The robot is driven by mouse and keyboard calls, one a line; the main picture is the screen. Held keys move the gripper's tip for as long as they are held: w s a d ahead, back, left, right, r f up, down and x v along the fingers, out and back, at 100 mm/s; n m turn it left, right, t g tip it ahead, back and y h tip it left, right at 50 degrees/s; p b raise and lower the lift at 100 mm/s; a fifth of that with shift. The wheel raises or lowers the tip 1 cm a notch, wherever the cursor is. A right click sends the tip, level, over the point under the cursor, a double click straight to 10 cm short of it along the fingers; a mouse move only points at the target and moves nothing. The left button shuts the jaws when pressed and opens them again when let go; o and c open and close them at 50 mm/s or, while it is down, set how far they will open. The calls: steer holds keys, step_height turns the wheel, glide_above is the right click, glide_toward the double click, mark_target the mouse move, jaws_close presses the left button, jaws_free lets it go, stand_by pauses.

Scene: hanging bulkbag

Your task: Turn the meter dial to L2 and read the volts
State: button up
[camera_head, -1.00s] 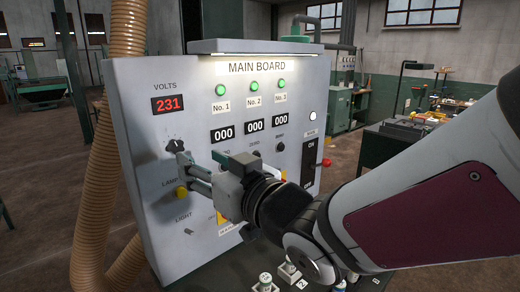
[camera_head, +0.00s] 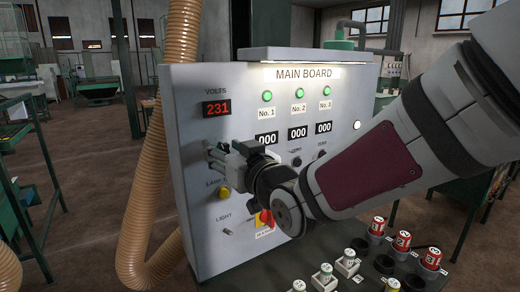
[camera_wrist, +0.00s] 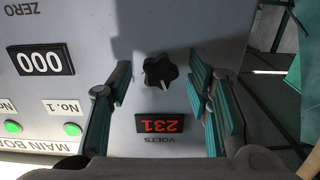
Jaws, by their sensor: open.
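The grey main board (camera_head: 185,245) stands upright ahead of me. Its red volts display (camera_head: 217,108) reads 231; the wrist view shows this display (camera_wrist: 160,124) upside down. The black meter dial (camera_wrist: 160,70) is in the wrist view, its pale pointer line aimed roughly towards the display. Its position labels cannot be read. My gripper (camera_head: 212,155) is in front of the board below the display and hides the dial in the head view. In the wrist view my gripper (camera_wrist: 160,88) is open, with one finger on each side of the dial and a gap on both sides.
A yellow lamp button (camera_head: 224,193), a light switch (camera_head: 228,231) and a red-and-yellow rotary switch (camera_head: 263,218) sit below my gripper. Number displays (camera_head: 297,133) are to the right. A ribbed hose (camera_head: 155,200) runs left of the board. Red-topped fuses (camera_head: 402,240) stand at lower right.

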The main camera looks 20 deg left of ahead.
jaws_close()
steer(key=shift+m, duration=0.3)
steer(key=m, duration=0.3)
steer(key=shift+d+m, duration=0.1)
steer(key=shift+m, duration=2)
jaws_free()
steer(key=shift+w, duration=0.1)
